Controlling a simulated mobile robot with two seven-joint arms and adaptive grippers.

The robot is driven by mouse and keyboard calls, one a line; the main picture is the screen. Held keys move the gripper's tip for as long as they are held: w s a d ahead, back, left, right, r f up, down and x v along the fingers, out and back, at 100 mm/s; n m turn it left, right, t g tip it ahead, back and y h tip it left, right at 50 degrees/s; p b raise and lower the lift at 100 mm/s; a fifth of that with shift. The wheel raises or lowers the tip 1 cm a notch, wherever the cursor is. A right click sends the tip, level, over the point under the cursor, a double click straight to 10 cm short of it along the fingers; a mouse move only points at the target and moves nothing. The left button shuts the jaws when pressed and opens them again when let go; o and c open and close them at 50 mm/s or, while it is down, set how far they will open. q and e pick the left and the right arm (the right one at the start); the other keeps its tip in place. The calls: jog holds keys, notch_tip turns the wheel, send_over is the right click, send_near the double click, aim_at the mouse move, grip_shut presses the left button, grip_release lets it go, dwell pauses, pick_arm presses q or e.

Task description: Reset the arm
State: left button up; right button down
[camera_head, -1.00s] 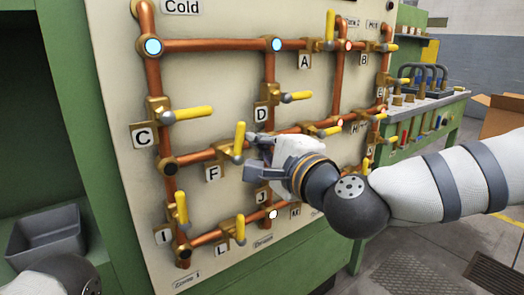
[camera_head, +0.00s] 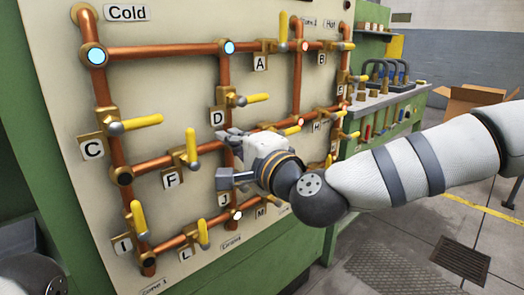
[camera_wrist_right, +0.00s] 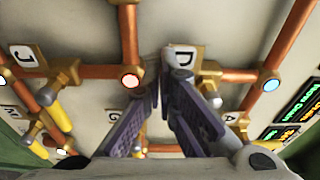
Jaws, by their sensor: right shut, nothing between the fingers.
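My right gripper (camera_head: 224,158) is in front of the pipe panel (camera_head: 185,85), between the D label (camera_head: 217,118) and the J label (camera_head: 224,199). It is shut and empty, and hides part of the middle pipe. In the right wrist view its two dark fingers (camera_wrist_right: 162,88) point at the panel below the D label. It holds no valve handle; whether it touches the panel cannot be told. My right arm (camera_head: 400,165) reaches in from the right. A piece of my left arm shows at the lower left; the left gripper is out of view.
Copper pipes (camera_head: 165,50) with several yellow valve handles (camera_head: 135,122) stick out from the panel around the gripper. A green workbench (camera_head: 385,105) and a cardboard box (camera_head: 475,100) stand at the back right. The floor (camera_head: 390,245) at the lower right is open.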

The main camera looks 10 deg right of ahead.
jog(key=a+v, duration=0.1)
jog(key=v, duration=0.8)
jog(key=s+d+f+n+g+h, duration=0.1)
jog(key=s+f+n+g, duration=0.3)
jog(key=f, duration=0.6)
jog(key=s+f+g+h+p, duration=0.1)
jog(key=s+f+g, duration=0.1)
jog(key=s+f, duration=0.65)
jog(key=s+d+f+n+g+h, duration=0.1)
jog(key=s+f+n+g, duration=0.2)
jog(key=f, duration=0.8)
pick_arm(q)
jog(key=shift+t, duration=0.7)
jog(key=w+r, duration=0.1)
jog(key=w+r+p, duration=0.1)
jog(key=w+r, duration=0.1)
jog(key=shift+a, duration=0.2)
pick_arm(e)
jog(key=s+d+f+n+g+h, duration=0.1)
jog(key=s+d+f+g, duration=0.2)
jog(key=s, duration=0.6)
jog(key=s+d+f+n+g+h, duration=0.2)
jog(key=s+d+f+g, duration=0.1)
jog(key=s+d, duration=0.5)
jog(key=s+d+f+n+g+h, duration=0.1)
jog(key=s+d+f, duration=0.4)
jog(key=s, duration=0.6)
jog(key=shift+d+f+n+g+h, duration=0.2)
jog(key=shift+d+n+g+h, duration=0.15)
jog(key=shift+g+h, duration=0.55)
